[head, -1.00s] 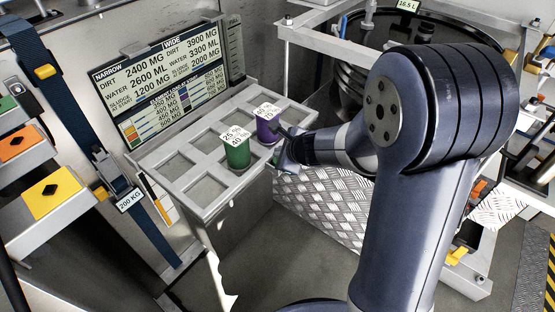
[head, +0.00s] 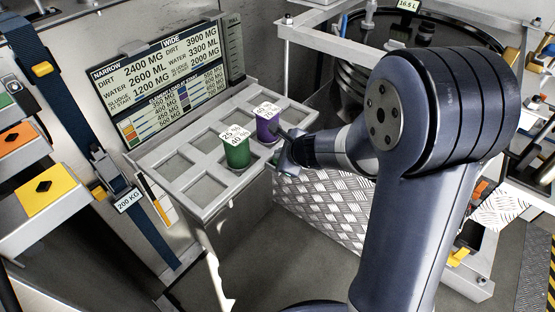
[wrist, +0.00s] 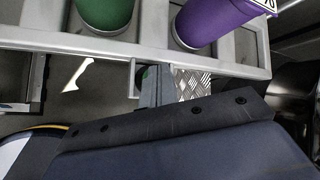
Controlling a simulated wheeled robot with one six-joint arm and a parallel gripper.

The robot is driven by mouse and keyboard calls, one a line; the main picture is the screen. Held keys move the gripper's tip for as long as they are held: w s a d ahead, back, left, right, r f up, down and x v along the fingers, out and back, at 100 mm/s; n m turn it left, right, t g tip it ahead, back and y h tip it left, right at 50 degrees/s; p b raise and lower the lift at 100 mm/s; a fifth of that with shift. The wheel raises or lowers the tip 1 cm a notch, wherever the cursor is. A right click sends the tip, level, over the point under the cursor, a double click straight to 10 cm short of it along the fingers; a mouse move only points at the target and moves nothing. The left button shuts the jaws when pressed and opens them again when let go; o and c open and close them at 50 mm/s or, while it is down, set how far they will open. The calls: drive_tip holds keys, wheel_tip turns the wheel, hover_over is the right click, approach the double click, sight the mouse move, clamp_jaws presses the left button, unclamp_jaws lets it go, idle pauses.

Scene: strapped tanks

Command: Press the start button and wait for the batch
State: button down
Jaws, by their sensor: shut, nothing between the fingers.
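My gripper (head: 284,154) is shut and empty, just in front of the right end of the grey tray rack (head: 205,208), near the purple cup. In the wrist view the shut fingers (wrist: 153,88) point at the rack's front rail. A small patch of green shows by the fingertips there, mostly hidden, and I cannot tell whether it is a button. No start button can be made out clearly in either view. A green cup (head: 236,153) and a purple cup (head: 268,128), both with white percentage labels, stand upright in the rack's square openings.
A sign board (head: 165,85) with dirt, water and sludge amounts stands behind the rack. A dark round tank (head: 400,28) in a metal frame is at the back right. A blue strap (head: 60,90) and coloured blocks (head: 45,192) are at the left. Several rack openings are empty.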

drive_tip(key=shift+f+b, duration=0.45)
idle(0.3)
drive_tip(key=shift+r, duration=0.15)
drive_tip(key=shift+r+p, duration=0.8)
drive_tip(key=shift+p, duration=0.05)
wheel_tip(320, 180, up, 5)
drive_tip(key=p, duration=0.4)
drive_tip(key=shift+p, duration=0.3)
idle(0.6)
